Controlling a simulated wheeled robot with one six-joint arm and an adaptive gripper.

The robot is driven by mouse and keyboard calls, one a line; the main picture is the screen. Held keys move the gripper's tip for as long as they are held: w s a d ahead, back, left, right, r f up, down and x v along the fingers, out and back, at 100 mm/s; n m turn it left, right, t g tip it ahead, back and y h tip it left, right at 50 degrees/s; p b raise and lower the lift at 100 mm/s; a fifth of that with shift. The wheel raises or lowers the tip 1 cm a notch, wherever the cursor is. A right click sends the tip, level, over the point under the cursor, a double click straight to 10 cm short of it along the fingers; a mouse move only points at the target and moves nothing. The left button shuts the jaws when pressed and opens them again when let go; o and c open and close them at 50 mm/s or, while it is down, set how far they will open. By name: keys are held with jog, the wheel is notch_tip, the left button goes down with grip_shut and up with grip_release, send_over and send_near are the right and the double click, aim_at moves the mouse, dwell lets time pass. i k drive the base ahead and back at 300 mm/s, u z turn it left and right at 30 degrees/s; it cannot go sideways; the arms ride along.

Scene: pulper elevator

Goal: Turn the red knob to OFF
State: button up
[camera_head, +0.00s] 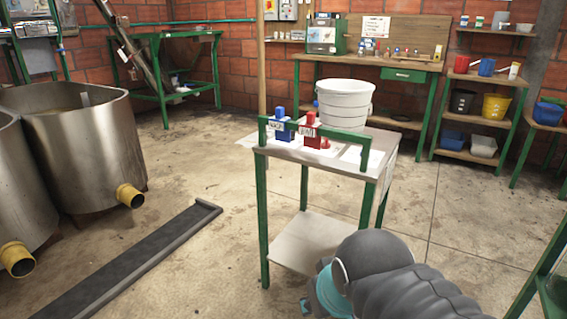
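No knob with a readable OFF mark can be made out. A red fitting (309,130) with a white label stands on the small green-framed table (350,158), right of a similar blue fitting (281,131). Whether the red fitting is a knob is too small to tell. A small wall panel (280,9) at the top edge has tiny coloured details. A grey control cabinet (28,10) is at the upper left, its controls too small to read. My grey arm comes in at the bottom right with a teal joint. My gripper is not visible.
Steel tanks (75,145) and a dark floor channel (120,265) lie left. A workbench (400,62) and shelves with bins (487,84) line the brick wall. Floor between channel and table is clear.

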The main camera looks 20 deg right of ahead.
aim_at(325, 145)
jog(key=z, duration=0.7)
jog(key=i, duration=0.3)
jog(key=z, duration=0.15)
jog(key=k, duration=0.9)
jog(key=z, duration=0.65)
jog(key=i, duration=1.25)
jog(key=u, duration=0.8)
